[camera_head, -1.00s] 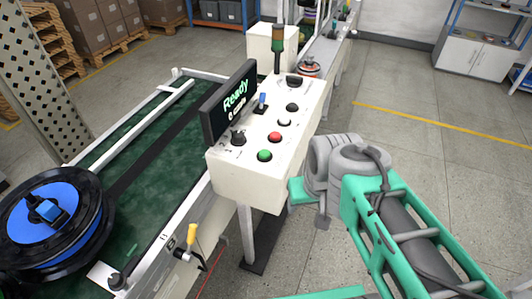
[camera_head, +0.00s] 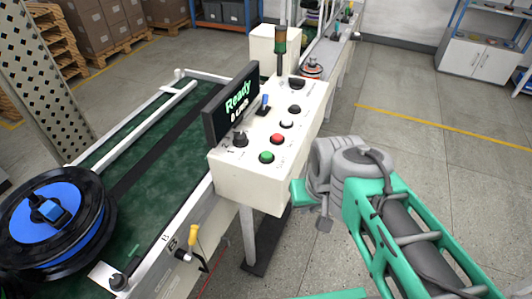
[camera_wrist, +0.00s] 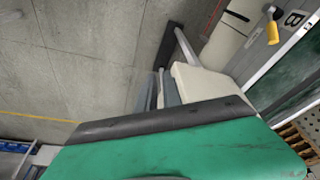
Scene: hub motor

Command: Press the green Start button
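The green Start button (camera_head: 266,157) is on the sloped top of the white control box (camera_head: 238,181), near its front edge. The red button (camera_head: 277,139) is just behind it. My gripper (camera_head: 303,192) shows only in part as a green piece at the arm's end, beside the right side of the box and apart from the green button. In the wrist view a green part with a dark edge (camera_wrist: 160,122) fills the bottom, with the pale box (camera_wrist: 196,88) behind it.
A screen (camera_head: 232,103) reading "Ready" stands at the box's left. Black knobs and buttons, a white button (camera_head: 286,124) and a blue-tipped switch (camera_head: 264,101) share the panel. A green conveyor (camera_head: 140,170) with a blue-and-black wheel (camera_head: 50,212) lies left.

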